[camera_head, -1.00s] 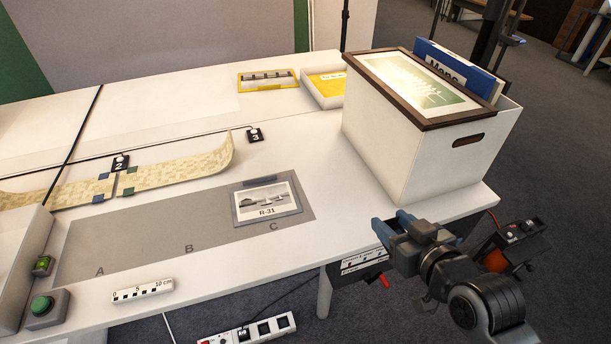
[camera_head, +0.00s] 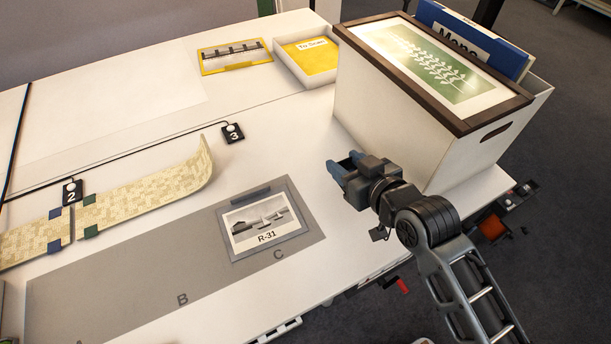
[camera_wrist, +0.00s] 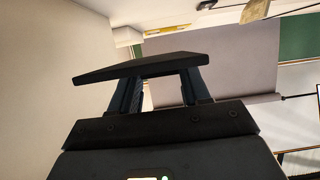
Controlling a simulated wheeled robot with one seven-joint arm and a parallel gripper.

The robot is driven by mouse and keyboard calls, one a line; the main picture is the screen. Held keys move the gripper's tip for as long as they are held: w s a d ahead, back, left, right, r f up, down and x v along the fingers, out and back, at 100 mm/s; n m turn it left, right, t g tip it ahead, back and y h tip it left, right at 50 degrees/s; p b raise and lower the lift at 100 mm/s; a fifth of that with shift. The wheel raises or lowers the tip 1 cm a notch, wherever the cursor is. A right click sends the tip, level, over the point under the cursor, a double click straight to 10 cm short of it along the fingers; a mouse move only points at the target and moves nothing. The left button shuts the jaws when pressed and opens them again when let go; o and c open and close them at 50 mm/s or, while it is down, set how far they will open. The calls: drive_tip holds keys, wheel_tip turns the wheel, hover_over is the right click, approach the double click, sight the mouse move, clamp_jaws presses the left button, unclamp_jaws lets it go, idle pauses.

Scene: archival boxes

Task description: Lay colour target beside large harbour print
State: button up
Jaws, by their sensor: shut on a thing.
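My gripper (camera_head: 345,166) is over the white table, left of the white archive box. In the wrist view, its fingers (camera_wrist: 160,84) are shut on a dark flat plate (camera_wrist: 140,68), seen nearly edge-on. I cannot tell whether this is the colour target; no colour patches show. In the head view the held thing cannot be made out. A print of boats labelled R-31 (camera_head: 265,222) lies in a grey sleeve by letter C on the grey mat (camera_head: 130,300). Another print with a yellow border (camera_head: 235,56) lies at the back.
A tray (camera_head: 310,58) holds a yellow sheet. A curled patterned strip (camera_head: 150,190) lies left, near tags 2 and 3. Mat by B is bare.

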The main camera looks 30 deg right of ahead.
drive_tip(key=w+a+f, duration=0.1)
drive_tip(key=w, duration=0.1)
drive_tip(key=w+a+f, duration=0.2)
drive_tip(key=w, duration=0.1)
drive_tip(key=w+a+f, duration=0.2)
drive_tip(key=shift+w+f+p, duration=0.25)
drive_tip(key=shift+w+p, duration=0.05)
drive_tip(key=shift+p, duration=0.05)
drive_tip(key=shift+f, duration=1.95)
drive_tip(key=shift+f, duration=0.1)
